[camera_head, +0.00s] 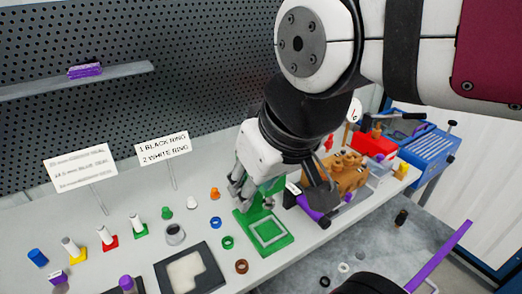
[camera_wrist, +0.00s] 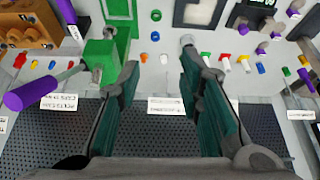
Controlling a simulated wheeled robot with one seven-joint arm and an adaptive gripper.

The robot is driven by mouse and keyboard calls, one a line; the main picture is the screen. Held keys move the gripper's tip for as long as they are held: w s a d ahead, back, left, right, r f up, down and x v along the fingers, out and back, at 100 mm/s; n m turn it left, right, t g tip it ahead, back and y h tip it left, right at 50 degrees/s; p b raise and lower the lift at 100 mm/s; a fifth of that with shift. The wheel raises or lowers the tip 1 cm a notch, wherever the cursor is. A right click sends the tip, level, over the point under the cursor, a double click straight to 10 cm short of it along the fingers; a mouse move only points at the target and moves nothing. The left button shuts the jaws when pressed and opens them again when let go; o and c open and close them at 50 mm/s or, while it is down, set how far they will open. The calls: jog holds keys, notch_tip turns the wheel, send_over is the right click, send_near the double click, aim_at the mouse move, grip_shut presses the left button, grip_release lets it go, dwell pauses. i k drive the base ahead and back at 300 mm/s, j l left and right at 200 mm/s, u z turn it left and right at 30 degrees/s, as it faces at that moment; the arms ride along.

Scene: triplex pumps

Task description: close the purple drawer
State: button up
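A long purple bar (camera_head: 440,256) at the lower right of the head view looks like the front edge of the purple drawer. It stands out from the bench, with a speckled grey surface (camera_head: 372,243) behind it. Part of this area is hidden behind a dark shape at the bottom edge. I cannot see the drawer in the wrist view. My gripper (camera_head: 280,196) is over the bench by the green fixture, well to the left of the purple bar. In the wrist view my gripper (camera_wrist: 160,62) is open, with its two teal-padded fingers apart and nothing between them.
A green fixture (camera_head: 265,235) with a purple lever handle (camera_head: 312,208) stands close to my gripper. Several rings and small parts lie on the bench. A brown pump (camera_head: 347,172), a red box (camera_head: 374,145) and a blue toolbox (camera_head: 432,148) are farther right. A perforated panel (camera_head: 150,105) backs the bench.

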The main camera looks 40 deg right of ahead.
aim_at(406, 256)
jog(key=k+l+z, duration=0.1)
jog(key=z, duration=0.25)
jog(key=k+l+z, duration=0.15)
jog(key=z, duration=0.25)
jog(key=k+l+z, duration=0.35)
jog(key=i+l+u, duration=0.1)
jog(key=l+u, duration=0.85)
jog(key=l, duration=0.25)
jog(key=k+j+u, duration=0.1)
jog(key=k+u, duration=0.2)
jog(key=k+j+u, duration=0.3)
jog(key=i+l, duration=0.1)
